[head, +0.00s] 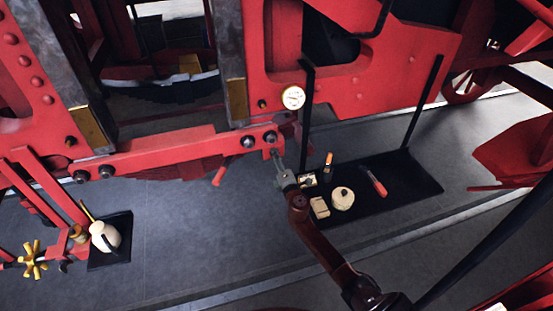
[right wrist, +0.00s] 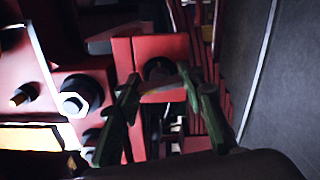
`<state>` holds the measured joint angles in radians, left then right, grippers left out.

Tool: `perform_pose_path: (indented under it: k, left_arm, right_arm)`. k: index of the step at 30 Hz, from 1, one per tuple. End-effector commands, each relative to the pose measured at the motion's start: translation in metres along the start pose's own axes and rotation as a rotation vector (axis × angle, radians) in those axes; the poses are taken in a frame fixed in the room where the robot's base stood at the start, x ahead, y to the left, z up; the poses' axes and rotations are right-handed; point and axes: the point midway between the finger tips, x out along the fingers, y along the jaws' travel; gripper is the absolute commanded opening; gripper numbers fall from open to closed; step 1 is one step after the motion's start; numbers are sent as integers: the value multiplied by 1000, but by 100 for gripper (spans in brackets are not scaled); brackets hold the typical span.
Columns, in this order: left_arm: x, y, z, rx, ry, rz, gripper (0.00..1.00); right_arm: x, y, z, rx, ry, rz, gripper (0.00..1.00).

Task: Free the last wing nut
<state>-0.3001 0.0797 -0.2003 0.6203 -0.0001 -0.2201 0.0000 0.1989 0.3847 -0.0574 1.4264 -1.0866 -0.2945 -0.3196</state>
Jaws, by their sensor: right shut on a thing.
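My right gripper (head: 276,157) reaches up to the right end of the red horizontal bar (head: 160,152), just below its end bolt (head: 270,137). In the right wrist view its two dark fingers (right wrist: 160,88) stand on either side of a small dark piece (right wrist: 162,72) in front of a red block (right wrist: 122,48). The gripper is shut on this piece, which I take to be the wing nut; its wings are too dark to make out. A large hex nut (right wrist: 72,104) sits left of the fingers. My left gripper is not in view.
A black tray (head: 415,178) at right holds a round cream tin (head: 343,198), a tan block (head: 319,207) and a red-handled tool (head: 375,182). Black posts rise beside it. A cream oil can (head: 106,236) stands on a dark mat at left. A gauge (head: 292,97) is above the gripper.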

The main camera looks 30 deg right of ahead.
Motion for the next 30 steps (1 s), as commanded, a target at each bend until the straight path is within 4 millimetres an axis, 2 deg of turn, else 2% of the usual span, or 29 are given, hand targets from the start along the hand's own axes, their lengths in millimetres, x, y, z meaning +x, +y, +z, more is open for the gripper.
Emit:
perform_pose_path:
  k: [9, 24, 25, 30]
  left_arm:
    - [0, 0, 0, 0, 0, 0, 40]
    - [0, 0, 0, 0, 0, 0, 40]
    - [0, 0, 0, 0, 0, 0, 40]
    - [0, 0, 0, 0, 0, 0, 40]
  right_arm:
    - [0, -2, -1, -109, 2, -2, 12]
    - [0, -2, -1, -125, 2, -3, 12]
    - [0, -2, -1, -125, 2, -3, 36]
    - [0, -2, -1, -124, 2, -2, 48]
